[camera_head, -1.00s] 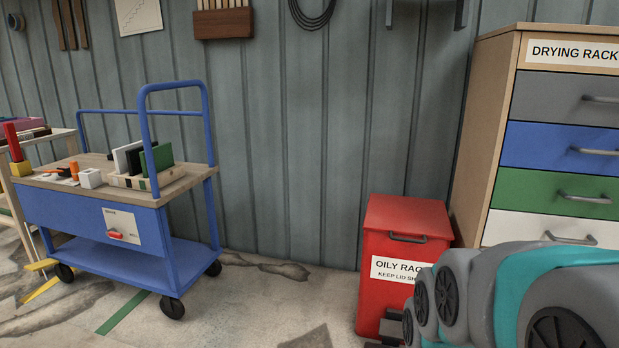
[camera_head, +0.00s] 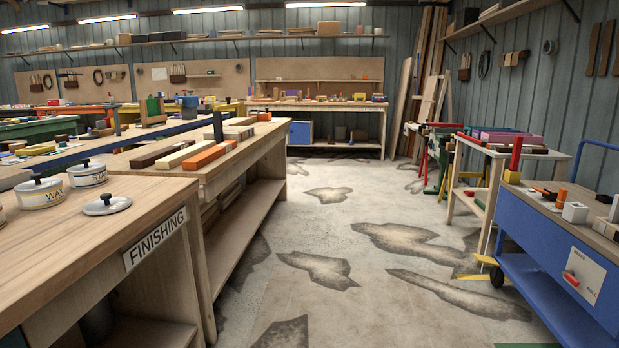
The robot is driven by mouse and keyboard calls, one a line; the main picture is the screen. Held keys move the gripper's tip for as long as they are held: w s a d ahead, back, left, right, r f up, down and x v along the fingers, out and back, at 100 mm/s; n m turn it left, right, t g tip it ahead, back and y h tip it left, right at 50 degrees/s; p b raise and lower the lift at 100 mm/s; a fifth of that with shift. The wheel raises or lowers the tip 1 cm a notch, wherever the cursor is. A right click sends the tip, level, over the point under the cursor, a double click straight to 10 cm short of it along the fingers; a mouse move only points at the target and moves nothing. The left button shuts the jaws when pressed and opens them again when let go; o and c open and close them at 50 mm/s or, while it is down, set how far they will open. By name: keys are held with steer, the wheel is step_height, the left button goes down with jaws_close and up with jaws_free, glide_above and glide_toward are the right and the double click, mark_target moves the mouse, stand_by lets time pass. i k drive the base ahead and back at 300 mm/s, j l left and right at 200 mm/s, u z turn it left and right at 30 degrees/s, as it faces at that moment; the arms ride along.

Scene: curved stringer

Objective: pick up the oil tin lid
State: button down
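A loose round grey lid with a black knob (camera_head: 107,205) lies on the finishing bench (camera_head: 140,231) at the left, near the bench's right edge. No lettering shows on it, so I cannot tell from the picture that it is the oil tin's lid. Behind it stand a tin lettered WAX (camera_head: 42,198) and another lettered tin (camera_head: 88,179), both with black-knobbed lids on. A further pale tin (camera_head: 2,215) is cut off by the left edge and its label cannot be read. My gripper is not in view.
A long bench with wood blocks (camera_head: 233,160) stands behind the finishing bench. A clear, patched floor aisle (camera_head: 310,230) runs up the middle. A blue trolley (camera_head: 545,255) and a small side table (camera_head: 482,152) stand on the right.

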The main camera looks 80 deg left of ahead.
mark_target(107, 204)
steer(key=u, duration=4.15)
steer(key=i+z, duration=0.3)
steer(key=i+j+z, duration=0.15)
steer(key=i+z, duration=0.2)
